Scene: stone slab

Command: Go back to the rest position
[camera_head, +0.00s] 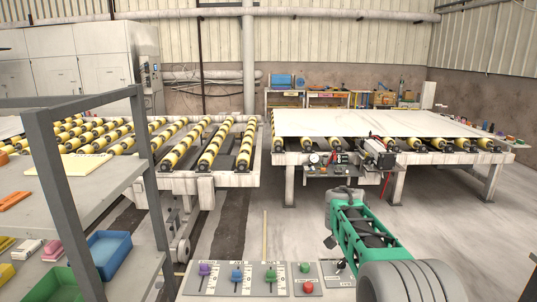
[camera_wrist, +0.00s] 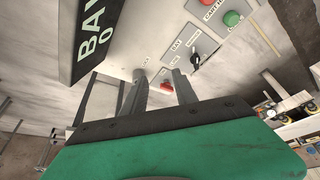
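My gripper (camera_wrist: 160,76) shows in the wrist view as two grey fingers with a clear gap between them; nothing is held. Beyond the fingers is a pale control panel (camera_wrist: 150,40) with a black switch (camera_wrist: 196,62), a green button (camera_wrist: 232,18) and red buttons. One red button (camera_wrist: 166,88) shows in the gap; I cannot tell how far it is from the fingers. In the head view my green arm (camera_head: 365,232) reaches in from the lower right above the panel; its fingers are not clearly visible there.
The panel's coloured levers (camera_head: 237,277) are at the bottom of the head view. A grey shelf rack (camera_head: 52,185) with a blue bin (camera_head: 108,252) stands at left. Roller conveyors (camera_head: 205,150) and a white slab (camera_head: 370,122) lie beyond. Floor between is open.

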